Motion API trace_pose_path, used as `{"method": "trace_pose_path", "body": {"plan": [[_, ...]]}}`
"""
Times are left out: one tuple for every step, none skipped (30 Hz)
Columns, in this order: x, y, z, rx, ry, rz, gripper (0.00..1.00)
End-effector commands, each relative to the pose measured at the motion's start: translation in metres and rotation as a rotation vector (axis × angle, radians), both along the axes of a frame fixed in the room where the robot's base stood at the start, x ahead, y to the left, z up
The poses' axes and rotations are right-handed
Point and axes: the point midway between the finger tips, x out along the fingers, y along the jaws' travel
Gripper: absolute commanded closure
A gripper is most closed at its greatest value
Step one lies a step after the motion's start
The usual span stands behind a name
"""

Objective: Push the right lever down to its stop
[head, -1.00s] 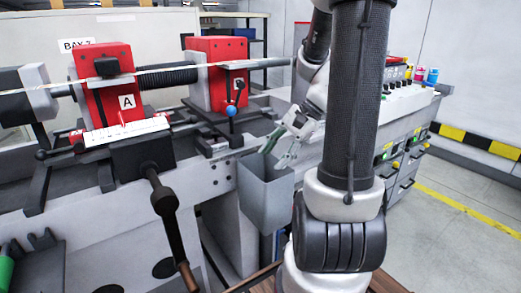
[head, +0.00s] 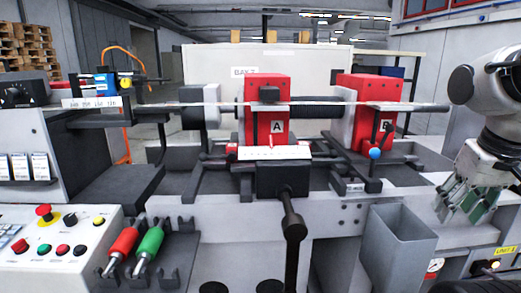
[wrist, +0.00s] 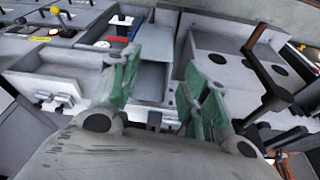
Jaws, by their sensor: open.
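The right lever is a short dark arm with a blue ball knob (head: 375,153), on the front of the right red block (head: 361,95) marked B. It hangs down with a slight tilt, knob at the bottom. My gripper (head: 460,212) is at the right edge of the head view, well right of the knob and apart from it. Its green-grey fingers point downward and stand apart, with nothing between them. They also show in the wrist view (wrist: 160,72). I cannot make out the blue knob in the wrist view.
A grey open bin (head: 400,240) stands between the lever and my gripper, lower down. The left red block (head: 264,110) marked A has a crank (head: 292,225) below it.

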Motion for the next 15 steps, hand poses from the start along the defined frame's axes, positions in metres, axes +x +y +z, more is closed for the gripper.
{"method": "trace_pose_path", "body": {"plan": [[-0.001,0.009,0.008,-0.007,-0.042,0.045,0.54],[0.0,0.013,0.011,-0.007,-0.061,0.066,0.54],[0.0,0.018,0.015,-0.008,-0.083,0.089,0.54],[0.0,0.021,0.018,-0.007,-0.096,0.103,0.58],[0.001,0.024,0.019,-0.007,-0.102,0.115,0.63],[0.001,0.026,0.02,-0.006,-0.105,0.125,0.71],[0.002,0.026,0.02,-0.006,-0.105,0.129,0.76],[0.002,0.027,0.02,-0.006,-0.103,0.131,0.81],[0.002,0.027,0.02,-0.006,-0.103,0.131,0.89],[0.002,0.027,0.019,-0.004,-0.102,0.131,0.94],[0.002,0.028,0.019,-0.005,-0.102,0.133,1.0],[0.003,0.029,0.019,-0.004,-0.101,0.142,1.0],[0.005,0.032,0.017,-0.002,-0.088,0.152,1.0],[0.006,0.034,0.013,-0.001,-0.072,0.162,1.0],[0.009,0.038,0.007,0.001,-0.041,0.18,1.0]]}}
